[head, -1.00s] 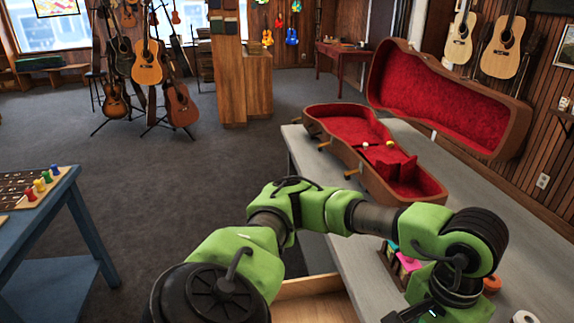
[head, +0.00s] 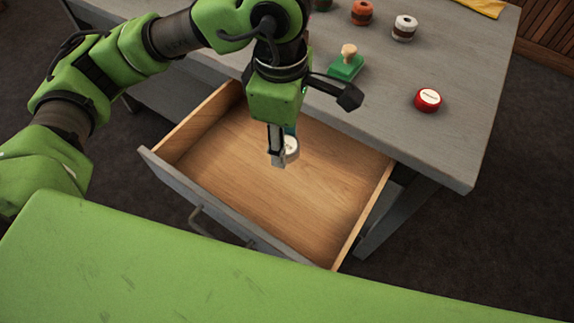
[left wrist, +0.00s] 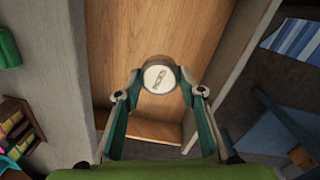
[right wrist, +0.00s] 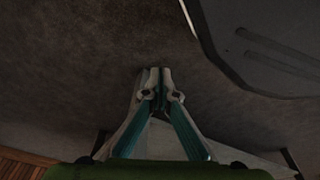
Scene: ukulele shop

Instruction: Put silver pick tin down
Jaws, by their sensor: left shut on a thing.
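The silver pick tin is a small round, pale tin (left wrist: 160,78) with a dark mark on its lid, and it also shows in the head view (head: 291,149). My left gripper (head: 281,158) is shut on it, with one fingertip on each side in the left wrist view. The tin is over the open, empty wooden drawer (head: 250,190); I cannot tell how high above the drawer floor it is. My right gripper (right wrist: 155,72) is shut and empty in the right wrist view, and is not in the head view.
The drawer is pulled out of a grey workbench (head: 455,135). On the bench top are a green stamp with a wooden knob (head: 346,65), a red round tin (head: 428,100), a white-and-brown spool (head: 404,28), an orange spool (head: 361,12) and a yellow cloth (head: 484,7).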

